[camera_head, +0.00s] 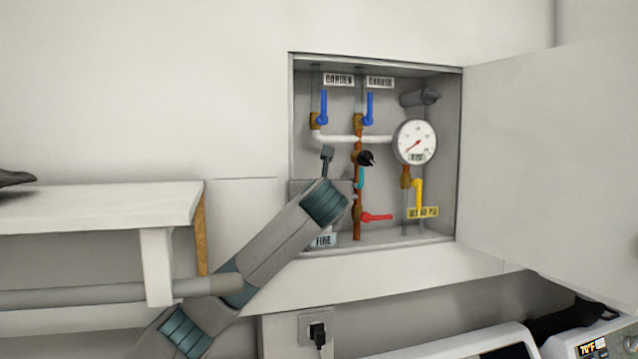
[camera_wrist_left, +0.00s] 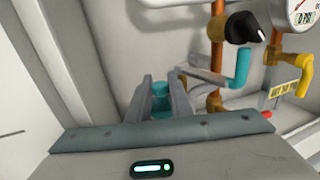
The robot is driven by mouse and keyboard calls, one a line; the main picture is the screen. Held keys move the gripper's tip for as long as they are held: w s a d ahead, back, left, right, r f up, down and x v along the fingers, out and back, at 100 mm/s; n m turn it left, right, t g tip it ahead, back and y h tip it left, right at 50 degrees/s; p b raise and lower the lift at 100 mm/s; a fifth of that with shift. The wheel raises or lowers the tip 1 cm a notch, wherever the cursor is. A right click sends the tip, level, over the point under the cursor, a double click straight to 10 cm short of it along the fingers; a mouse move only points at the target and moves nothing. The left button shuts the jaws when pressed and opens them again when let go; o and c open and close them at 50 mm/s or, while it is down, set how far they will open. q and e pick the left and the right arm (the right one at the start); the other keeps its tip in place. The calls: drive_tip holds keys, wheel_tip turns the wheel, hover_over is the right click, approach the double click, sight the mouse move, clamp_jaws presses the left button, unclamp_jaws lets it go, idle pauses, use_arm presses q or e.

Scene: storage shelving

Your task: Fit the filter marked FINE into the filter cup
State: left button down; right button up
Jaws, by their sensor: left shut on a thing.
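In the left wrist view my left gripper (camera_wrist_left: 161,84) is shut on a small teal cylinder (camera_wrist_left: 160,98), seen between its two grey fingers. I cannot read a mark on this cylinder. A FINE label (camera_head: 323,240) shows at the cabinet's lower left, just below the arm. I cannot make out the filter cup in either view. My right gripper is not in view.
The cabinet (camera_head: 292,120) holds copper and white pipes, blue handles (camera_head: 323,106), a black knob (camera_head: 366,158), a red handle (camera_head: 377,217), a yellow handle (camera_head: 417,192) and a gauge (camera_head: 415,142). Its door (camera_head: 540,150) stands open at right. A white shelf (camera_head: 100,208) is at left.

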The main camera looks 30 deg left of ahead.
use_arm(q)
drive_tip(key=shift+f, duration=0.7)
drive_tip(key=c, duration=1.5)
unclamp_jaws()
drive_tip(key=shift+s+d+b, duration=0.1)
drive_tip(key=shift+b, duration=0.2)
